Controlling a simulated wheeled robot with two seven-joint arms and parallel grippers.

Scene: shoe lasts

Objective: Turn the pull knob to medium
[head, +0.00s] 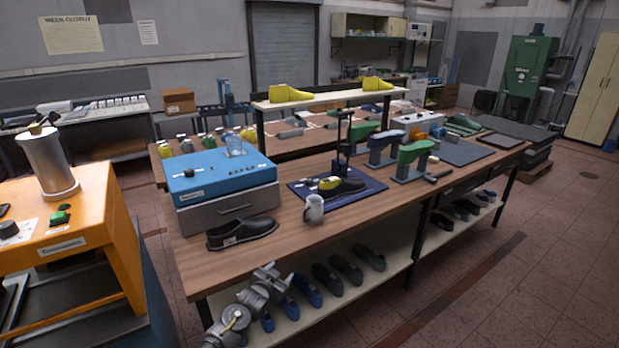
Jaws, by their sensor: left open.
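I cannot tell which knob is the pull knob, as the labels are too small to read. A blue-topped machine (222,170) on the wooden workbench carries a black knob (189,172) on top and a row of small dark controls. An orange machine (75,243) at the left has a dark round knob (9,230) and a green control (60,217). My left gripper (271,272) is open and empty, low in front of the bench's near edge, below and apart from the blue machine. My right gripper is out of view.
A black shoe (241,234) lies before the blue machine. A grey mug (314,209) and a blue mat (362,196) with a shoe in a stand are to its right. The workbench (380,222) edge and lower shelf (335,304) with several lasts are near my arm. Floor at right is clear.

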